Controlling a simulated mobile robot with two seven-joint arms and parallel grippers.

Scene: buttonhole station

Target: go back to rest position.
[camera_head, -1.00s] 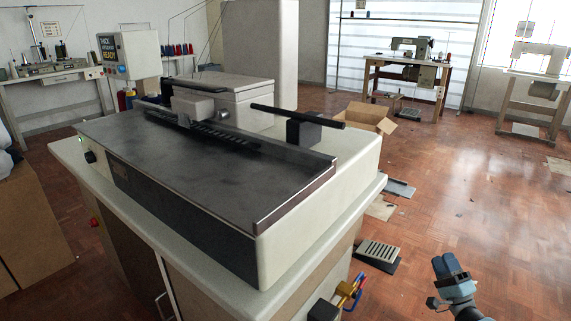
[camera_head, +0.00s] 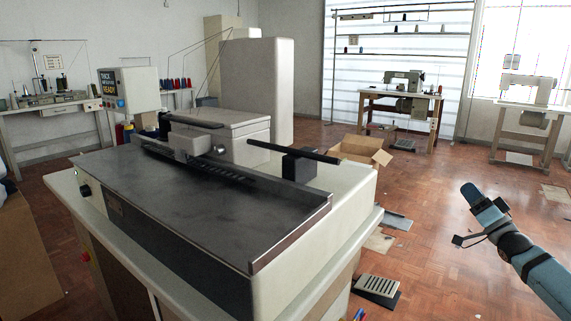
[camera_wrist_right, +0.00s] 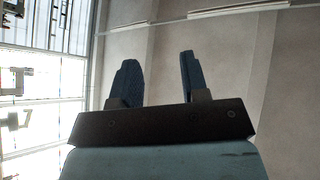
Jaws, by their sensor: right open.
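My right gripper (camera_head: 478,197) is at the right of the head view, raised above the wooden floor and clear of the buttonhole machine. In the right wrist view its two blue fingers (camera_wrist_right: 156,82) stand apart with nothing between them, so it is open and empty. Behind them are a plain wall and a bright window. My left gripper is not in the head view. The buttonhole machine (camera_head: 190,205) stands on its cabinet at the left and centre, with a dark flat bed and a black bar at its right.
An open cardboard box (camera_head: 362,151) and a grey foot pedal (camera_head: 378,287) lie on the floor right of the machine. Sewing tables (camera_head: 402,98) stand at the back. The floor (camera_head: 440,200) between the machine and my right arm is mostly clear.

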